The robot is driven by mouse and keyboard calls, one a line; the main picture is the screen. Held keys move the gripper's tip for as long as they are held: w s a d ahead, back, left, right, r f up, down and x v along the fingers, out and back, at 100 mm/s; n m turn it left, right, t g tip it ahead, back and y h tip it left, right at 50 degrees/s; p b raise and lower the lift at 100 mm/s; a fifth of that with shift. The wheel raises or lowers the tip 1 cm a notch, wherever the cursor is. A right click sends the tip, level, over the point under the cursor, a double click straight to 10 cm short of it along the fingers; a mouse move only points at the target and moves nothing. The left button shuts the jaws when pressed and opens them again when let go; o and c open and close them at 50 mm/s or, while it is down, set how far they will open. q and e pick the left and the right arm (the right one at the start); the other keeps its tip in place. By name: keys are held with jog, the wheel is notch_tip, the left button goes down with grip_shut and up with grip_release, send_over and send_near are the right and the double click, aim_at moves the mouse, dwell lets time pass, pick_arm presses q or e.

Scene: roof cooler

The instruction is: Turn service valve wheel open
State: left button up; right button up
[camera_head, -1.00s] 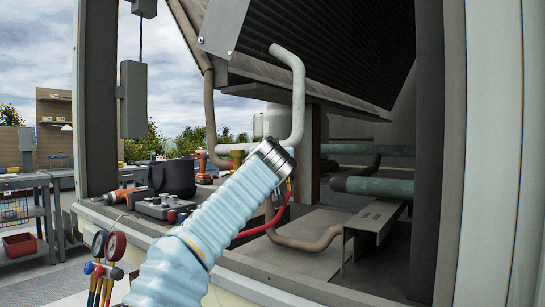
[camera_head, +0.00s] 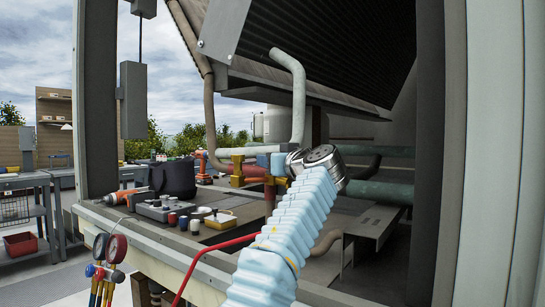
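My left arm, in a pale blue ribbed sleeve, reaches up from the bottom centre in the head view. It ends in a round metal wrist (camera_head: 320,157) in front of the pipework. The fingers are hidden, so I cannot tell whether this gripper is open or shut. Brass-yellow valve fittings (camera_head: 237,169) sit on the pipes just left of the wrist. A small blue part (camera_head: 278,163) shows right beside the wrist; I cannot tell what it belongs to. No valve wheel can be made out clearly. My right gripper is not in view.
A pale pipe (camera_head: 299,95) bends down behind the wrist. Gauges (camera_head: 116,248) and a red hose (camera_head: 208,250) are at lower left. A dark post (camera_head: 437,150) stands right.

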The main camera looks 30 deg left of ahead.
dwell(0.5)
pick_arm(q)
jog(key=o, duration=0.9)
jog(key=shift+s+d+f, duration=0.1)
jog(key=shift+d, duration=0.2)
jog(key=b+v, duration=0.4)
jog(key=v, duration=0.9)
jog(key=shift+d, duration=0.15)
